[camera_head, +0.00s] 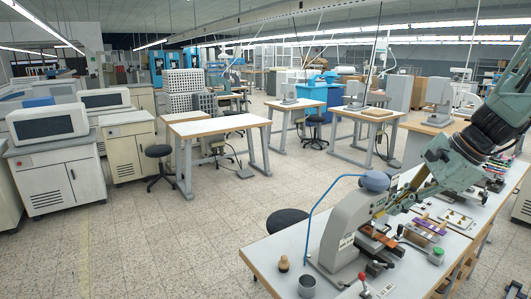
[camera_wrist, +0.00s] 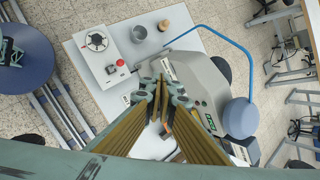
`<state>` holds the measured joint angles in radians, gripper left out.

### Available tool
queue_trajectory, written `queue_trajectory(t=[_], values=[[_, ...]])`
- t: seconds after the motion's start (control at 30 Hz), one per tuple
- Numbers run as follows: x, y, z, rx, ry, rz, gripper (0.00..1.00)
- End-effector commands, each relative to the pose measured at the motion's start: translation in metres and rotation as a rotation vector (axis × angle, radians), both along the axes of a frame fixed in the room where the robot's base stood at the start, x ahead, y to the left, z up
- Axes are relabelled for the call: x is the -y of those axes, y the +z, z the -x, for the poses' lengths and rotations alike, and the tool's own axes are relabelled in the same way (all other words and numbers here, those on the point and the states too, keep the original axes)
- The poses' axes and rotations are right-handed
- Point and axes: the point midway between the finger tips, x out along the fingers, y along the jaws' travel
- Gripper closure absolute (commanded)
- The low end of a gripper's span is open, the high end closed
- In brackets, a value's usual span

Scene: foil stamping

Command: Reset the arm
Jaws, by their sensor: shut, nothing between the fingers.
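My gripper (camera_head: 399,206) reaches down from the right over the workbench, next to the stamping machine (camera_head: 345,225). In the wrist view my gripper's two long yellowish fingers (camera_wrist: 163,82) are together with nothing between them. The machine has a grey body, a blue-grey dome and a curved blue hose; its body also shows in the wrist view (camera_wrist: 200,75), just beyond the fingertips. I cannot tell whether the fingers touch the machine.
On the bench (camera_head: 275,245) near the machine are a wooden-handled stamp (camera_head: 283,263), a metal cup (camera_head: 306,285) and a control box (camera_wrist: 98,45) with a dial and red button. A purple piece (camera_head: 428,226) and small parts lie to the right. The floor at left is open.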

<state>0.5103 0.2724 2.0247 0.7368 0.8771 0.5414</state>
Motion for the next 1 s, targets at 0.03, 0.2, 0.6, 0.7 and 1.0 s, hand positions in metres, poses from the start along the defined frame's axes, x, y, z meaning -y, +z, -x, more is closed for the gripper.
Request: queue_trajectory(t=[0.03,0.2,0.6,0.7,1.0], values=[[-0.009,0.006,0.007,0.007,0.027,0.016,1.0],[-0.033,0.022,0.03,0.025,0.12,0.069,1.0],[-0.083,0.052,0.087,0.071,0.339,0.195,1.0],[-0.093,0.058,0.103,0.082,0.393,0.226,1.0],[-0.12,0.074,0.15,0.117,0.554,0.321,1.0]])
